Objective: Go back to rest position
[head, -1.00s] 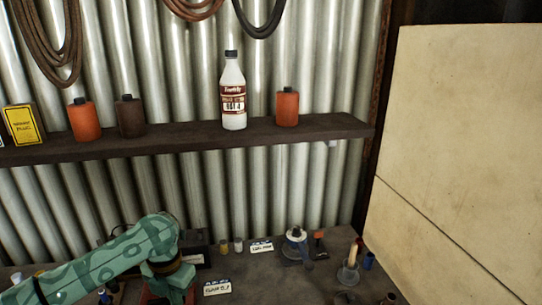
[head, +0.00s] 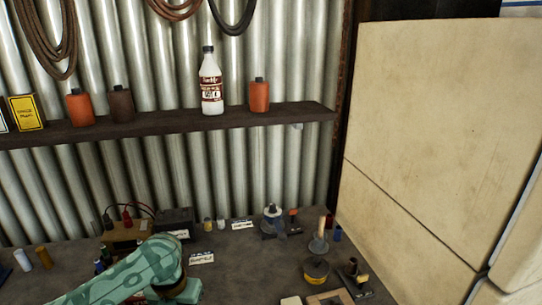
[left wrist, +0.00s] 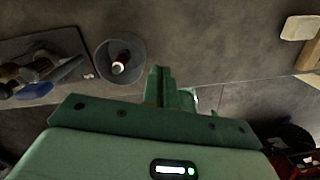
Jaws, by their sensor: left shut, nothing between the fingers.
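My left arm comes in from the lower left in the head view, a green patterned link over the workbench (head: 235,268). Its fingers cannot be made out in that view. In the left wrist view my left gripper (left wrist: 165,88) is shut, with its green fingers together and nothing between them. It is above a grey surface, beside a round grey dish (left wrist: 106,78) with a red and white thing in it. My right gripper is in neither view.
A shelf (head: 165,127) on the corrugated wall holds a white bottle (head: 212,90) and orange containers. On the bench are a black battery-like box (head: 175,221), a wooden-handled tool (head: 319,243) and a wooden frame (head: 333,297). A cream panel (head: 430,130) stands at right.

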